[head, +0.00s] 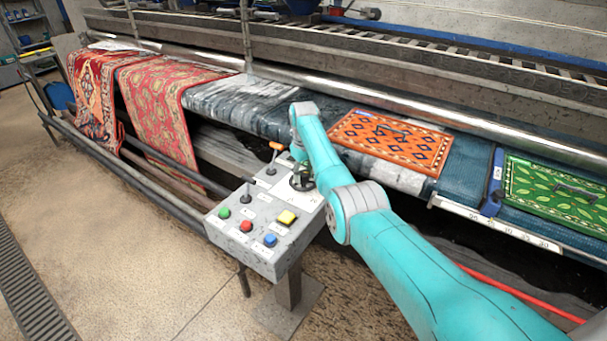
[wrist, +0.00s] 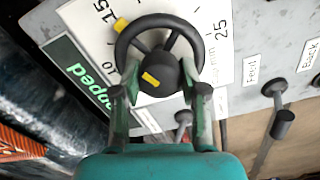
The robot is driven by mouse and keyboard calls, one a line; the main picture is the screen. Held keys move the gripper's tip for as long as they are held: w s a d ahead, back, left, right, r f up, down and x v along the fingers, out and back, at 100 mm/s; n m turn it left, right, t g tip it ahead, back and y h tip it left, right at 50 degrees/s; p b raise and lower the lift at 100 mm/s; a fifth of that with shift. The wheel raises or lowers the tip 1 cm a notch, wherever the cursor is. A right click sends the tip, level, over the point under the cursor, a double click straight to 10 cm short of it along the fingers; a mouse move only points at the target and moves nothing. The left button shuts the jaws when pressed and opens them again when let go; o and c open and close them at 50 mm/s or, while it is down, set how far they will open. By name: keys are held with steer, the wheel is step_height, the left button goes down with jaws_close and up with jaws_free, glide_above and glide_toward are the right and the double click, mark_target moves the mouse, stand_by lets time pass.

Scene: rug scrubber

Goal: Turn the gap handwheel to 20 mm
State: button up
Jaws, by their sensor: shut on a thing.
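The gap handwheel (wrist: 187,23) is a black spoked wheel with a yellow mark on its rim and another on its hub. In the wrist view the rim mark sits at the upper left, close to the printed 15. The 25 is at the upper right; no 20 can be read. My gripper (wrist: 160,89) is shut on the handwheel, one finger on each side of the hub. In the head view the handwheel (head: 302,180) is at the back right of the grey control box (head: 233,247), partly hidden by my arm.
The box also carries several coloured buttons and levers, including an orange-handled lever (head: 276,147). The Feed lever (wrist: 276,90) and another lever stand right of the wheel. An orange rug (head: 390,140) and a green rug (head: 545,190) lie on the machine behind.

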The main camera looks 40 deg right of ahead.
mark_target(304, 172)
steer(key=m, duration=0.5)
steer(key=shift+m, duration=0.3)
steer(key=m, duration=0.5)
steer(key=shift+m, duration=0.3)
steer(key=o, duration=1.1)
steer(key=shift+o, duration=0.2)
step_height(304, 172, up, 12)
steer(key=shift+f, duration=0.1)
